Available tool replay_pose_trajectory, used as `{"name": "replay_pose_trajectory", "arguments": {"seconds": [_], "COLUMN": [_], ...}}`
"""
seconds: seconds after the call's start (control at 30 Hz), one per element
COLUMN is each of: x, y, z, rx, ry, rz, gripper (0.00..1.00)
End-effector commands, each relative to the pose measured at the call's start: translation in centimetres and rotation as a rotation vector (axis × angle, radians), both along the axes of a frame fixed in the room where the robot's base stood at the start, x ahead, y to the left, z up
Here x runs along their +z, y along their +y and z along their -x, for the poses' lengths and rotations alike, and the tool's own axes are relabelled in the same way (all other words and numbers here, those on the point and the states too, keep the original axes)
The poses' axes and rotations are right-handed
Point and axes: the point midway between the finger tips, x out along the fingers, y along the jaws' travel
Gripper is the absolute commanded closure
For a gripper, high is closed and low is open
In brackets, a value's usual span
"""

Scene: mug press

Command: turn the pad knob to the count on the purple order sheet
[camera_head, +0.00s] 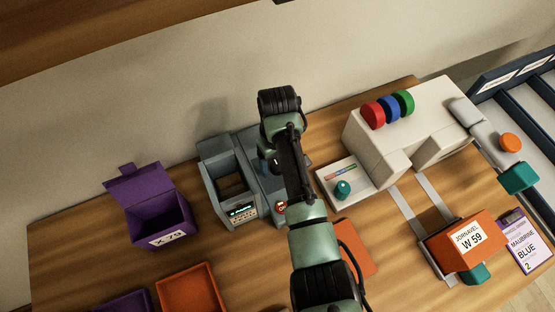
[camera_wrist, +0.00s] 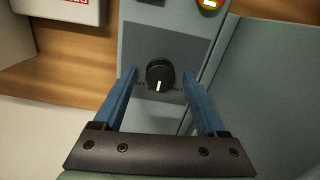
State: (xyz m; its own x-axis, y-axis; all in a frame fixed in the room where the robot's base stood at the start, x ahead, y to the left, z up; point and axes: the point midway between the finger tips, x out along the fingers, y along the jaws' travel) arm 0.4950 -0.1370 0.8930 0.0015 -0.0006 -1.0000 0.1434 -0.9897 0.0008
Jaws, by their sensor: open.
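The purple order sheet (camera_head: 525,243) lies at the right end of the table and reads MAUBRINE, BLUE, 2. In the wrist view a black knob (camera_wrist: 153,75) with a white pointer mark sits on a grey panel; the mark points to the bottom of the picture. Small marks beside the knob are too small to read. My gripper (camera_wrist: 159,85) is open, one blue finger on each side of the knob; I cannot tell whether they touch it. In the head view my arm hides this knob.
A grey machine (camera_head: 213,178) with a lit display stands beside my arm. The white press (camera_head: 410,120) carries red, blue and green discs, and a teal knob (camera_head: 342,190) on its panel. An orange box (camera_head: 451,250) reads JORNAVEL W 59. A purple bin (camera_head: 160,212) stands left.

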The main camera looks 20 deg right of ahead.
Motion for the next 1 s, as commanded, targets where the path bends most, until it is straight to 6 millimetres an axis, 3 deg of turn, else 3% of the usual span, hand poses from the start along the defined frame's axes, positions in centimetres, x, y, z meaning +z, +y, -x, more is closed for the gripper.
{"name": "replay_pose_trajectory", "arguments": {"seconds": [0.27, 0.7, 1.0], "x": [1.5, 11.5, 13.0], "y": [0.0, 0.0, 0.0], "z": [-0.1, 0.0, 0.0], "rx": [0.0, 0.0, 0.0], "ry": [-0.002, -0.001, 0.0], "rz": [0.001, 0.0, 0.0], "gripper": [0.26, 0.26, 0.26]}}
